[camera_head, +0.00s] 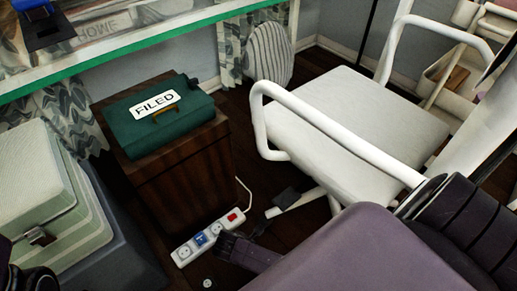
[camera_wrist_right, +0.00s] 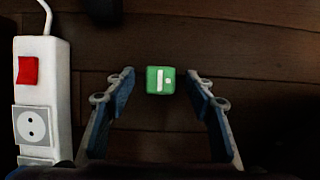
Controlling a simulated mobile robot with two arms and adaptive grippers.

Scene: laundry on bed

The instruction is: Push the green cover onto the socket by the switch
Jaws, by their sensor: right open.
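The green cover (camera_wrist_right: 161,80) is a small green block with white marks on its top. It lies on the dark floor, to the right of the power strip and apart from it, in the right wrist view. My right gripper (camera_wrist_right: 161,98) is open, its fingers on either side of the cover. In the head view my right gripper (camera_head: 238,244) hides the cover. The white power strip (camera_head: 178,261) has a red switch (camera_wrist_right: 28,70); the socket by the switch (camera_wrist_right: 31,125) is bare. A blue piece (camera_head: 200,239) sits on the middle socket. My left gripper does not show.
A wooden cabinet (camera_head: 190,180) with a green "FILED" box (camera_head: 150,130) stands behind the strip. A white chair (camera_head: 335,120) is at the right. A small white round object (camera_head: 208,283) lies on the floor. Pale green cases (camera_head: 75,215) stand at the left.

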